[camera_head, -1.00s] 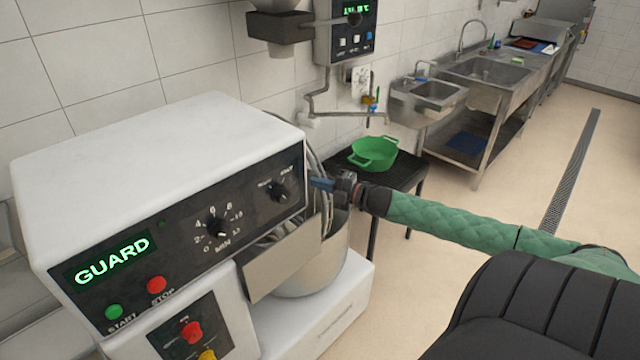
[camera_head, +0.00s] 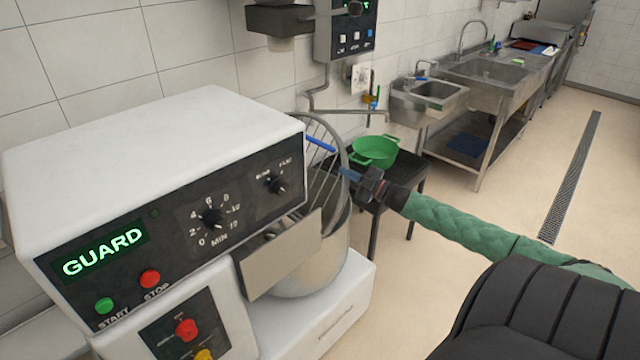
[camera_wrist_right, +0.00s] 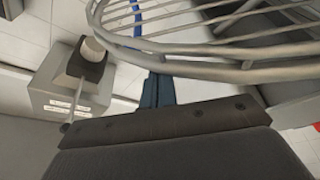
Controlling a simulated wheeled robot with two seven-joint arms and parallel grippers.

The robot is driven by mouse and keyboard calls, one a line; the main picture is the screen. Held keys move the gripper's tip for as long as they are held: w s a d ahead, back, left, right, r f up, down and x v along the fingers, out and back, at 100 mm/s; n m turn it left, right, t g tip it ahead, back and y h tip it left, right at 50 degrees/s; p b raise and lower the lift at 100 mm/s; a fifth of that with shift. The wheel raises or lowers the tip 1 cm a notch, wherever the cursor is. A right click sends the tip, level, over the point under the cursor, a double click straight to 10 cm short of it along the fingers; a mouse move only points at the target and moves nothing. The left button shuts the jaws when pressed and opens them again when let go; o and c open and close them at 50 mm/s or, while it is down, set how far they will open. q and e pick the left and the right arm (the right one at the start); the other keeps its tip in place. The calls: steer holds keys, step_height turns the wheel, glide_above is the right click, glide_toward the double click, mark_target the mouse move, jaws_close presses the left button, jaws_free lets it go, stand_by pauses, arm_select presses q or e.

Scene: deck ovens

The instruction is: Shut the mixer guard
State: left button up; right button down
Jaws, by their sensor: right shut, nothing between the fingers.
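The white mixer (camera_head: 160,140) stands at the left in the head view, with GUARD lit green on its panel. Its wire guard (camera_head: 343,138) stands raised out to the right of the head, above the steel bowl (camera_head: 325,262). A blue bar (camera_head: 320,143) shows on the guard. In the wrist view the guard's curved wires (camera_wrist_right: 240,48) cross the top, with the blue bar (camera_wrist_right: 138,18) beyond them. My right gripper (camera_head: 343,171) is shut and empty, its fingertips (camera_wrist_right: 157,76) close by the guard's rim; contact cannot be told. My left gripper is out of view.
A green bowl (camera_head: 374,151) sits on a dark table (camera_head: 408,172) behind my right gripper. Steel sinks (camera_head: 485,72) line the wall at the back. A wall-mounted unit (camera_head: 346,30) hangs above. Open floor lies to the right.

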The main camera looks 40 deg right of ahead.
arm_select(q)
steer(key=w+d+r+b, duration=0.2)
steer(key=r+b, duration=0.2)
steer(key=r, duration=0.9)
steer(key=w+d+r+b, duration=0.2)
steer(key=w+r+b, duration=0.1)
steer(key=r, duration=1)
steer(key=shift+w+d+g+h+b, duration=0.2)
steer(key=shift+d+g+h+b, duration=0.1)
steer(key=shift+b, duration=0.15)
arm_select(e)
steer(key=d+f+m+t+h, duration=0.1)
steer(key=d+f+m+h, duration=0.1)
steer(key=d+f+m, duration=0.2)
steer(key=d+f+m+t+h, duration=0.1)
steer(key=d+f+m+h, duration=0.2)
steer(key=f+m, duration=0.7)
steer(key=shift+w+d+f+t, duration=0.3)
steer(key=shift+d+f, duration=0.35)
steer(key=shift+f, duration=1.45)
